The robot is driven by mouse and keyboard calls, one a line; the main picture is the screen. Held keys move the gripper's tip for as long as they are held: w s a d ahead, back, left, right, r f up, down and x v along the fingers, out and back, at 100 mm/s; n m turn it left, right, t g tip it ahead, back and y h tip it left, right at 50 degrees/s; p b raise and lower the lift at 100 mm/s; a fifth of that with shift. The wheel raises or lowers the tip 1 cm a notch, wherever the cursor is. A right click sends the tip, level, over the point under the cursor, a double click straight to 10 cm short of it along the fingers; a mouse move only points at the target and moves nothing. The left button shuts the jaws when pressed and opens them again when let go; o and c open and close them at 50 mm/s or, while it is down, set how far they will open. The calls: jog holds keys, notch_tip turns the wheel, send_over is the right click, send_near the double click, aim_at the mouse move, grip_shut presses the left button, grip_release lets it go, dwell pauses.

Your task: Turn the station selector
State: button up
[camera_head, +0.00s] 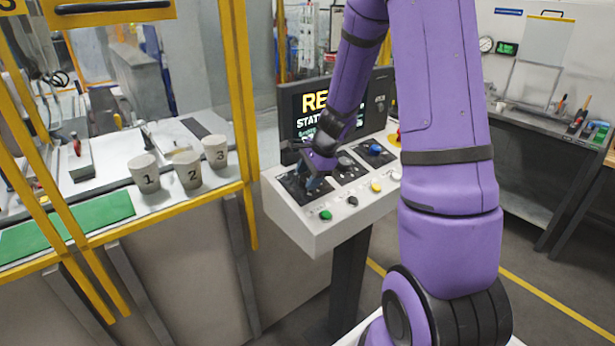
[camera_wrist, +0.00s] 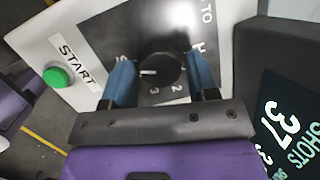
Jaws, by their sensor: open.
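The station selector is a round black knob (camera_wrist: 158,70) on a dark plate (camera_wrist: 112,35), seen in the wrist view. Its white pointer mark points left in that picture. The printed digits 2 and 3 show below it, and other labels are partly covered by my fingers. My gripper (camera_wrist: 161,80) is open, with one blue finger on each side of the knob. Gaps show between the fingers and the knob. In the head view my gripper (camera_head: 316,181) is over the left dark plate of the console (camera_head: 318,236), and the knob cannot be made out there.
A green START button (camera_wrist: 57,76) lies beside the plate. A black button (camera_head: 352,200), yellow button (camera_head: 376,186) and blue knob (camera_head: 376,149) are on the same console. A screen (camera_head: 300,105) stands behind. Left are numbered cups (camera_head: 188,170) and a yellow-framed enclosure (camera_head: 240,80).

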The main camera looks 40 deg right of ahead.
jog(key=v, duration=1)
jog(key=shift+s+r, duration=0.1)
jog(key=shift+s, duration=0.05)
